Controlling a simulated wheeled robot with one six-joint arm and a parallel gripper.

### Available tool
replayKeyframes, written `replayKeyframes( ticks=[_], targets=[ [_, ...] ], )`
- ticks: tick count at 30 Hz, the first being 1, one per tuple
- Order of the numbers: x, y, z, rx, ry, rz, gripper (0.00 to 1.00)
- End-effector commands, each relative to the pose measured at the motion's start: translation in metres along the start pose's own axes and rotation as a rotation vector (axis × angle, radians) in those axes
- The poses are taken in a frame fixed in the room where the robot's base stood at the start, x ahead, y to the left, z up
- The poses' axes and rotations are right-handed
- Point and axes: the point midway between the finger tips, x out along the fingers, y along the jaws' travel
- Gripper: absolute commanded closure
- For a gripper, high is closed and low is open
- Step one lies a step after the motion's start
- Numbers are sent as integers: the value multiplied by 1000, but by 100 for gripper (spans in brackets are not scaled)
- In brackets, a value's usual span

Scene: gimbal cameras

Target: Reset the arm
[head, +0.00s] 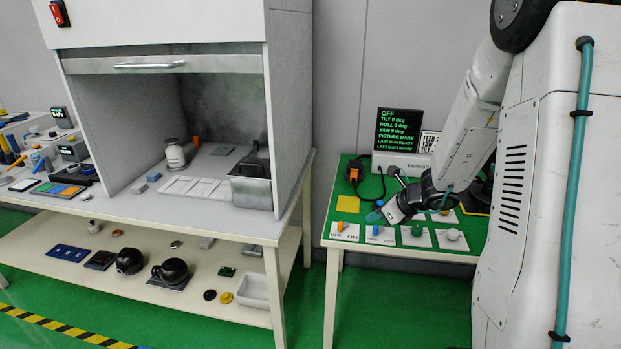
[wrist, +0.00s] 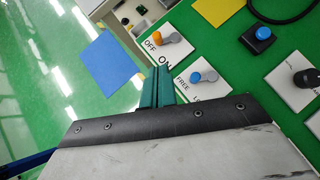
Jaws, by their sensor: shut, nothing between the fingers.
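My arm reaches in from the right in the head view, over the green-topped table (head: 420,247). My gripper (head: 374,217) is low near the table's front left part, above the row of control plates. In the wrist view my gripper (wrist: 164,72) shows as two teal fingers pressed together with nothing between them. The orange OFF/ON switch (wrist: 170,35) is just beyond the fingertips on its white plate. The blue FREE switch (wrist: 208,76) is right of the fingers. I cannot tell whether the fingers touch anything.
A black display reading OFF (head: 398,129) stands at the table's back. A blue button (wrist: 262,34) and a black knob (wrist: 305,78) sit nearby. The fume hood bench (head: 205,214) is left, past a floor gap. A metal bin (head: 252,184) stands in the hood.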

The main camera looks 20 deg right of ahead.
Motion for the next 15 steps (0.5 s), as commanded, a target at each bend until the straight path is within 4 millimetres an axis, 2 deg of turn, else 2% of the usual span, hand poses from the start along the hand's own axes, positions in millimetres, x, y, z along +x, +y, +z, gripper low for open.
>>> replayKeyframes(
  ticks=[5,7,11,15],
  targets=[
    [0,0,1,-26,-5,4,100],
    [-1,9,0,-108,-9,44,100],
    [-9,43,-5,-336,-7,175,100],
    [-39,96,8,-700,-21,345,100]
  ],
)
